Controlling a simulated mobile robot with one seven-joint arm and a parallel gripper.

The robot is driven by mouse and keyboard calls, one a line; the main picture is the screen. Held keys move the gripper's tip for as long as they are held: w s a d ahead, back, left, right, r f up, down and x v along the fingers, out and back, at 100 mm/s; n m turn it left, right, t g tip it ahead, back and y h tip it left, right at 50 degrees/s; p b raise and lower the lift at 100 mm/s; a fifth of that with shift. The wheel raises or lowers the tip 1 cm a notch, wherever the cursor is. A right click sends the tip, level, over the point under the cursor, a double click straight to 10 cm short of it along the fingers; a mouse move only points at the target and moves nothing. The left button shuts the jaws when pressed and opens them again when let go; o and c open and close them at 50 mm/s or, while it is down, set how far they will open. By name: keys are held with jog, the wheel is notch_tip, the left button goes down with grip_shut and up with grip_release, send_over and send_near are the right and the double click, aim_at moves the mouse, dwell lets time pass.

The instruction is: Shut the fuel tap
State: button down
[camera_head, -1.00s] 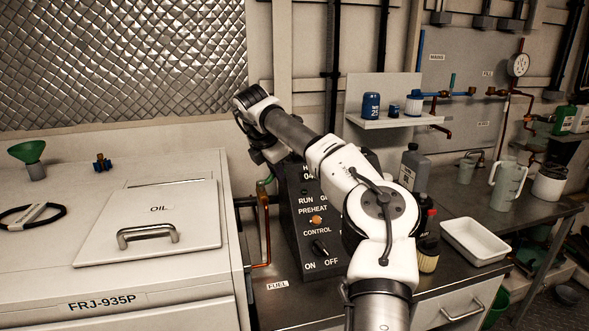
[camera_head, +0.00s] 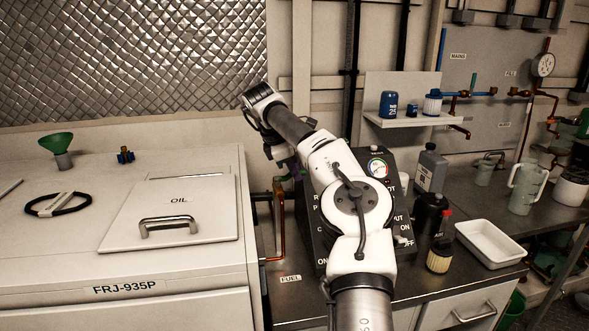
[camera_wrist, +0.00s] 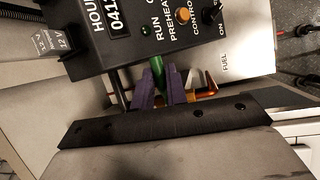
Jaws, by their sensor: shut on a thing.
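The fuel tap has a green lever (camera_wrist: 158,68), seen in the wrist view in front of the black control box. My gripper (camera_wrist: 161,88) has purple fingers, one on each side of the green lever, and is shut on it. A copper pipe (camera_wrist: 208,86) shows just right of the fingers. In the head view my gripper (camera_head: 290,167) is at the left of the control box, above the upright copper pipe (camera_head: 281,225). My gripper and arm mostly hide the tap there, so the lever's angle is hard to tell.
The black control box (camera_wrist: 120,32) stands close to my gripper. The white chest with the OIL lid (camera_head: 190,205) is at the left. A FUEL label (camera_head: 291,278) lies on the bench. A bottle (camera_head: 431,168), a filter (camera_head: 440,257) and a white tray (camera_head: 490,240) stand right of my arm.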

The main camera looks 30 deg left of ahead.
jog(key=shift+d+f, duration=0.1)
jog(key=shift+f, duration=0.05)
jog(key=c, duration=1.7)
grip_release()
jog(key=shift+s, duration=0.1)
jog(key=shift+c, duration=0.2)
jog(key=o, duration=0.3)
jog(key=shift+d, duration=0.1)
jog(key=shift+r, duration=0.2)
jog(key=shift+s+a+r, duration=0.15)
jog(key=shift+a+r, duration=0.05)
jog(key=shift+r, duration=0.1)
jog(key=p+v, duration=0.1)
jog(key=v, duration=1.2)
